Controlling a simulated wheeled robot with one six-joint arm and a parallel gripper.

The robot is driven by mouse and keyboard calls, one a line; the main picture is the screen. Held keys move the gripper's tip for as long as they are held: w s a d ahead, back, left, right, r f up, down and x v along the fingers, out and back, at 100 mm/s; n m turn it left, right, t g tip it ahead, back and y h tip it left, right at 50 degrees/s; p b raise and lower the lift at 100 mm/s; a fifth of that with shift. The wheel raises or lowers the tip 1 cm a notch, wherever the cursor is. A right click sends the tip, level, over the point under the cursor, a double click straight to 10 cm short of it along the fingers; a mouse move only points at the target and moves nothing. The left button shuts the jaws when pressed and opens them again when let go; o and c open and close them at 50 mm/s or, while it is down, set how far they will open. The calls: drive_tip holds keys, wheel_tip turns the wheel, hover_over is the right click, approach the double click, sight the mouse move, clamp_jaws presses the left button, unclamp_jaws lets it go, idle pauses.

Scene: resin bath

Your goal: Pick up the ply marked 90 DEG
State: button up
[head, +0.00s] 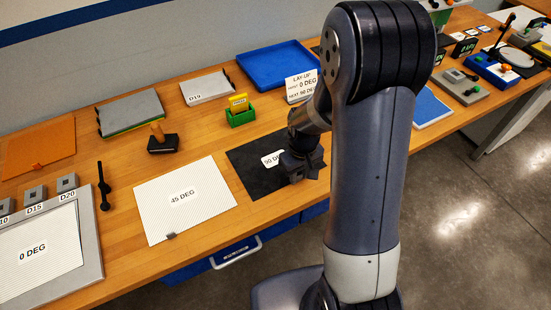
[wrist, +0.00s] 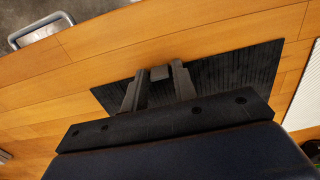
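The ply marked 90 DEG is a black sheet (head: 247,163) lying flat on the wooden bench, its white label partly covered by my gripper. My gripper (head: 301,172) is low over the right part of this sheet. In the wrist view the black ply (wrist: 235,72) lies beneath my gripper (wrist: 158,76). The two fingers are apart, with a small dark block (wrist: 158,73) at the ply's edge between them. A gap shows on each side of the block. Whether the fingertips touch the sheet cannot be told.
A white 45 DEG ply (head: 200,215) lies just left of the black one. A 0 DEG ply (head: 60,238) lies on a grey plate at far left. A lay-up sign (head: 300,86), green box (head: 240,117) and blue tray (head: 265,66) stand behind. The bench's front edge is close.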

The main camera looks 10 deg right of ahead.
clamp_jaws()
drive_tip(key=shift+r, duration=0.1)
